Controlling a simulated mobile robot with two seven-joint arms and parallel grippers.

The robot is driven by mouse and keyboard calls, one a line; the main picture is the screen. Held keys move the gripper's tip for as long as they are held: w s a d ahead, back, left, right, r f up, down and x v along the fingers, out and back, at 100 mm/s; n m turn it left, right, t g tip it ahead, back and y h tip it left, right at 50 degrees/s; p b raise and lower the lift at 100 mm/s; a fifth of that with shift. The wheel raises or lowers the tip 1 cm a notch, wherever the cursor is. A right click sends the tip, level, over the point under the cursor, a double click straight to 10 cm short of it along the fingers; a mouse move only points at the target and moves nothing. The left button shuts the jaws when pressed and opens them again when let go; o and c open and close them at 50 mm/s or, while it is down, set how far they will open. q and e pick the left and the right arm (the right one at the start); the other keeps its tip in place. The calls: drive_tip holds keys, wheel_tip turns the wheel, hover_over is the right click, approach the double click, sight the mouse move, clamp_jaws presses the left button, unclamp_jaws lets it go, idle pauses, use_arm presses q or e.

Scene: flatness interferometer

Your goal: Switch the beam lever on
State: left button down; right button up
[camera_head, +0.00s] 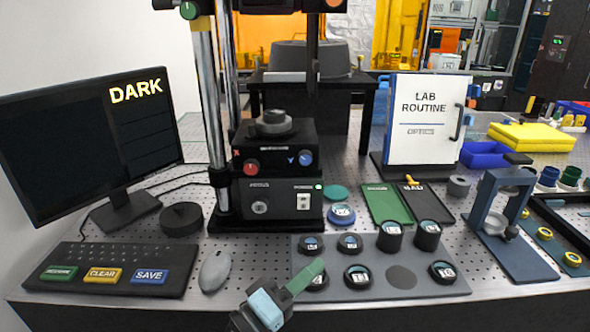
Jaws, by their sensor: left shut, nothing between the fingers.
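A small white switch plate (304,199) with a dark lever or rocker sits on the front of the black instrument base (281,219), right of a round silver knob (260,207). Its label and setting are too small to read, so I cannot tell whether this is the beam lever. The monitor (92,140) shows the word DARK. My left gripper (306,276) comes in at the bottom middle, with green and light blue parts. It is shut and empty, in front of the instrument and over the near left part of the grey tray. My right gripper is out of view.
A grey tray (402,290) holds several dark round pieces right of my gripper. A mouse (214,271) and a keyboard (110,257) with coloured keys lie left. A blue stand (497,205) is at right. Loose discs (341,215) lie near the base.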

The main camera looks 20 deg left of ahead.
use_arm(q)
drive_tip(key=w+a+r+n+t+y, duration=0.2)
drive_tip(key=r+n+y, duration=0.4)
drive_tip(key=r+n, duration=0.4)
drive_tip(key=w+a+r+n+t+y, duration=0.3)
drive_tip(key=r+n+y, duration=0.4)
drive_tip(key=r+n, duration=0.4)
drive_tip(key=w+a+r+n+t+y, duration=0.3)
drive_tip(key=w+r+n+y, duration=0.2)
drive_tip(key=r+n, duration=0.6)
wheel_tip(320, 180, up, 2)
drive_tip(key=shift+w+a+r+t+y, duration=0.15)
drive_tip(key=shift+w+t+y, duration=0.2)
drive_tip(key=shift+y, duration=0.35)
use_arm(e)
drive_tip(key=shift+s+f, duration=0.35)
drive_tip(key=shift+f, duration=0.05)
use_arm(q)
drive_tip(key=shift+s, duration=0.1)
drive_tip(key=x, duration=1)
drive_tip(key=shift+p, duration=0.35)
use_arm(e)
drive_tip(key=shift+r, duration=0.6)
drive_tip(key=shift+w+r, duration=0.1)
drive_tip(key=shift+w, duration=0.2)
